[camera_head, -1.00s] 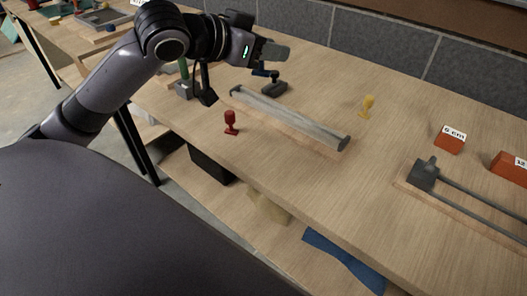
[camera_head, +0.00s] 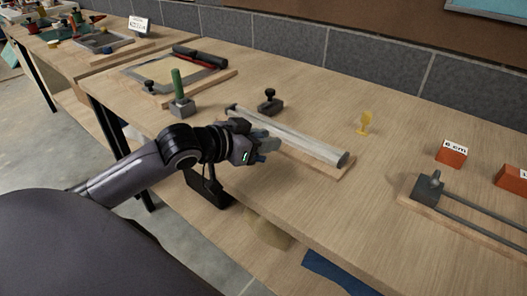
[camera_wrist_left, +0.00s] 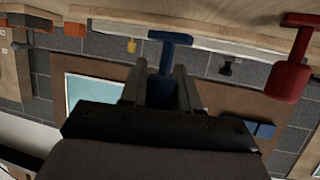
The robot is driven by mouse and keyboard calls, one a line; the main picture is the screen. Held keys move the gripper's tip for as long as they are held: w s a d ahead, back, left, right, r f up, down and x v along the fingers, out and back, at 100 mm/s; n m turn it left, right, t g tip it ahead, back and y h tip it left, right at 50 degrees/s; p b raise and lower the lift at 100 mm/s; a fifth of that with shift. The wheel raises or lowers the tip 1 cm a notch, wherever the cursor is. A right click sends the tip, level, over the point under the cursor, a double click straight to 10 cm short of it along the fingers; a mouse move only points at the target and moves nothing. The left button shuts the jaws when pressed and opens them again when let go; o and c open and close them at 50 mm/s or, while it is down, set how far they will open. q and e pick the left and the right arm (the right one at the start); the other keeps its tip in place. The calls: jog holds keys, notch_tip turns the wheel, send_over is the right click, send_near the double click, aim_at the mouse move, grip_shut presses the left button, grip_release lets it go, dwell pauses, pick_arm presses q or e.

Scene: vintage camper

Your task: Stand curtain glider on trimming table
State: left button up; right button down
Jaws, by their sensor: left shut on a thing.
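My left gripper (camera_head: 263,143) is shut on a blue curtain glider (camera_head: 260,158), of which only a small part shows in the head view. In the upside-down left wrist view the blue glider (camera_wrist_left: 166,58) sits between the fingers, its wide flat end toward the wooden trimming table (camera_head: 385,210). Whether it touches the table cannot be told. A red glider (camera_wrist_left: 289,80) stands close beside it in the wrist view; my arm hides it in the head view. A yellow glider (camera_head: 364,123) stands farther back on the table. My right gripper is out of view.
A long grey metal bar on a wooden board (camera_head: 300,135) lies just behind my gripper. A small dark clamp (camera_head: 269,103) and a green-handled tool (camera_head: 180,95) stand nearby. Red blocks (camera_head: 451,153) and a rod fixture (camera_head: 428,187) are at right. The front middle table is clear.

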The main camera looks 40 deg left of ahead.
aim_at(260, 159)
pick_arm(q)
notch_tip(260, 159, down, 3)
jog(key=shift+r, duration=0.1)
jog(key=o, duration=1.1)
jog(key=shift+f, duration=0.2)
jog(key=shift+c, duration=0.2)
